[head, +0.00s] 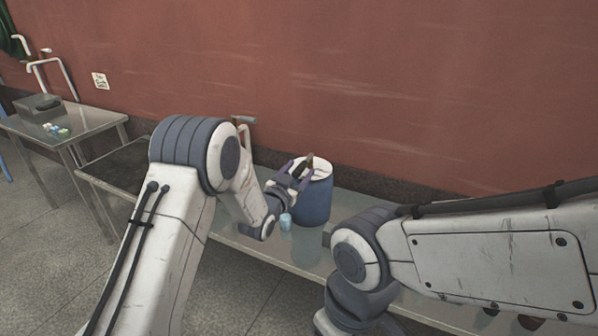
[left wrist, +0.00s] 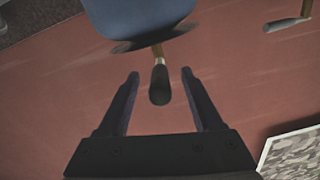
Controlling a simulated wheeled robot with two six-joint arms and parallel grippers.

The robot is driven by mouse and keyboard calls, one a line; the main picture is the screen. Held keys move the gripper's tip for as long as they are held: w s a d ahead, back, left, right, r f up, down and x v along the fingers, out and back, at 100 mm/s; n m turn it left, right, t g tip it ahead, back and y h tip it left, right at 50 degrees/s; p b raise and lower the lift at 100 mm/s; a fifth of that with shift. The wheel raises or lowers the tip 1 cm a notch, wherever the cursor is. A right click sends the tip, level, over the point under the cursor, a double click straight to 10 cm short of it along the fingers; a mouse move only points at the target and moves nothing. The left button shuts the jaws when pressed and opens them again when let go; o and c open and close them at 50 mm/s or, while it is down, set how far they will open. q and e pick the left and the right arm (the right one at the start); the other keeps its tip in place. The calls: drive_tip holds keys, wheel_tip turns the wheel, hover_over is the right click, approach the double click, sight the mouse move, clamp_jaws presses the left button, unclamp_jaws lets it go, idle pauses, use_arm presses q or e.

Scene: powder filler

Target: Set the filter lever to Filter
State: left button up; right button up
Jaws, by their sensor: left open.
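A lever with a dark rounded grip (left wrist: 160,85) and a tan shaft shows in the left wrist view. It stands out from beside a blue container (left wrist: 140,18). My left gripper (left wrist: 161,103) is open, with one finger on each side of the grip and a gap on both sides. In the head view my left gripper (head: 297,171) is at the top of a blue drum (head: 313,203) with a pale rim, where a dark piece (head: 310,160) shows close to the fingers. I cannot read any lever marking. My right gripper is not in view.
Another handle (left wrist: 286,24) sits at the upper right of the left wrist view. A small light-blue item (head: 286,222) stands on the metal table (head: 305,250) beside the drum. A second table (head: 85,122) stands at the left. A red wall (head: 400,90) runs behind.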

use_arm(q)
drive_tip(key=shift+c, duration=0.4)
clamp_jaws()
idle(1.0)
